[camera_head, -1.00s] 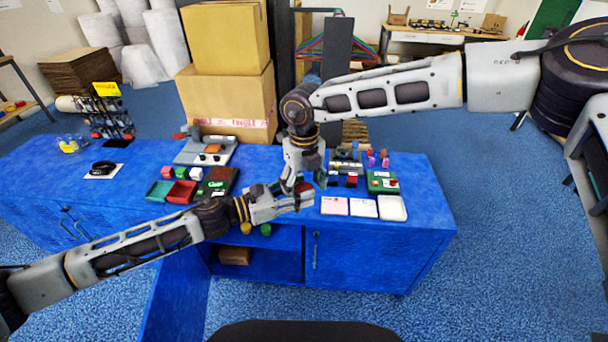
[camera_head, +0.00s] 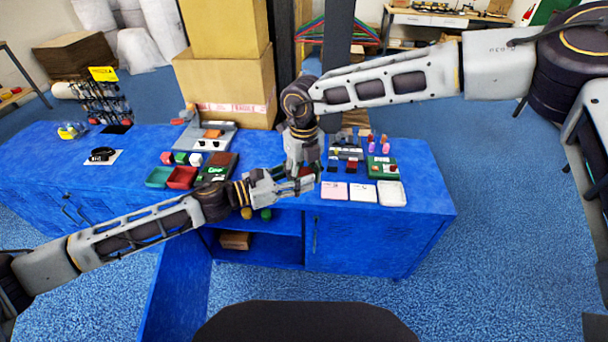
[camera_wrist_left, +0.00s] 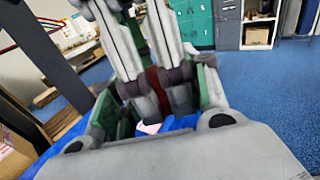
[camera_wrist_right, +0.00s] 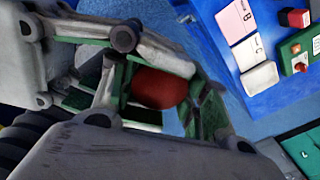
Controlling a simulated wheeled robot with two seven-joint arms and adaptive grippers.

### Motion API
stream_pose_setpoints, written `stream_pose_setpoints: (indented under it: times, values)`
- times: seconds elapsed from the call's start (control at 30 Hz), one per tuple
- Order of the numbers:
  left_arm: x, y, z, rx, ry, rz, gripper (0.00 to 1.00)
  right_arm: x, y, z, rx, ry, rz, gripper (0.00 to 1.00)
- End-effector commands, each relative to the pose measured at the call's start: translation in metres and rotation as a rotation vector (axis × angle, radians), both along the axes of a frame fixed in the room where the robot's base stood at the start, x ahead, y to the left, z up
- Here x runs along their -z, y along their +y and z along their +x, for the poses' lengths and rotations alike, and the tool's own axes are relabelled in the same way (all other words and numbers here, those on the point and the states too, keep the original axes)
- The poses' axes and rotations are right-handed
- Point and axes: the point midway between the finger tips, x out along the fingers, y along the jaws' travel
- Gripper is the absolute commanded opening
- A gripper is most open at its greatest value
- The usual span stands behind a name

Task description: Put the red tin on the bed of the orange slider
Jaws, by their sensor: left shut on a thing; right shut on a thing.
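The red tin (camera_wrist_right: 160,88) shows as a rounded red shape between the fingers of my right gripper (camera_wrist_right: 165,92) in the right wrist view. Only a red sliver (camera_wrist_left: 154,80) shows between the fingers of my left gripper (camera_wrist_left: 152,68) in the left wrist view. In the head view my left gripper (camera_head: 312,184) and right gripper (camera_head: 303,174) meet above the table's front edge, both shut on the tin, which they mostly hide. An orange block (camera_head: 212,133), seemingly the orange slider, sits on a grey base (camera_head: 222,142) at the back left; its bed is too small to make out.
Red (camera_head: 181,177) and teal (camera_head: 159,177) trays lie left of the grippers on the blue table (camera_head: 420,225). Stacked cartons (camera_head: 232,90) stand behind.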

Motion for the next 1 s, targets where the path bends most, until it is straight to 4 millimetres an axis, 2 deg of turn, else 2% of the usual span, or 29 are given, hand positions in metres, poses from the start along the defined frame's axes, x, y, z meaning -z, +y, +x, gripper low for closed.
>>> stream_pose_setpoints:
  times: [0.03, 0.07, 0.23, 0.67, 1.0]
  values:
    - [0.000, 0.000, 0.000, 0.000, 0.000, 0.000, 0.20, 0.000, 0.000, 0.000, 0.000, -0.001, -0.001, 0.19]
    - [0.000, 0.000, 0.000, 0.000, 0.000, 0.000, 0.49, 0.000, 0.000, 0.000, 0.000, -0.001, 0.000, 0.19]
    - [0.000, 0.000, 0.000, 0.000, 0.000, 0.000, 0.70, 0.000, 0.000, 0.000, 0.000, -0.001, 0.000, 0.19]
    - [0.000, 0.001, 0.000, 0.000, 0.000, 0.000, 0.70, 0.000, 0.000, 0.000, 0.000, 0.000, 0.000, 0.19]
    - [0.000, 0.016, -0.008, -0.001, 0.002, -0.001, 0.70, 0.000, 0.000, 0.000, 0.000, 0.000, 0.000, 0.19]
